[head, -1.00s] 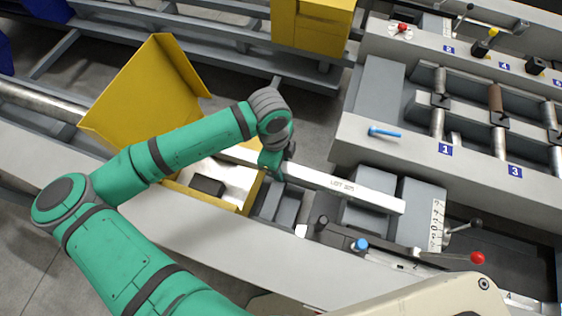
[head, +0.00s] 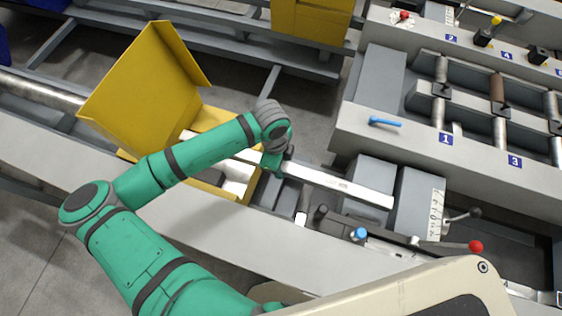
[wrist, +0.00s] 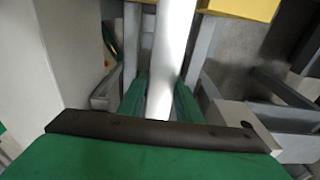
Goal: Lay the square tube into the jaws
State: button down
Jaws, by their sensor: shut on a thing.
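In the wrist view the green fingers of my gripper (wrist: 161,98) stand on both sides of the tube (wrist: 170,60). The tube's right end overlaps the grey jaw block (head: 370,174) and stops near the second grey block (head: 420,203). I cannot tell whether the tube touches them. My arm hides part of its left side.
A yellow chute (head: 150,85) stands at the left. A lever with a red knob (head: 475,247) and a blue knob (head: 361,234) lie in front of the blocks. A grey bench with a blue handle (head: 385,122) stands behind.

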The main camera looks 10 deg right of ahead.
notch_tip(320, 180, down, 10)
jog(key=shift+f, duration=0.25)
dwell(0.9)
jog(key=c, duration=1.2)
grip_release()
jog(key=r, duration=0.7)
jog(key=a+r, duration=0.1)
jog(key=r, duration=0.2)
jog(key=shift+w+r, duration=0.25)
jog(key=shift+w, duration=0.05)
jog(key=shift+r, duration=0.1)
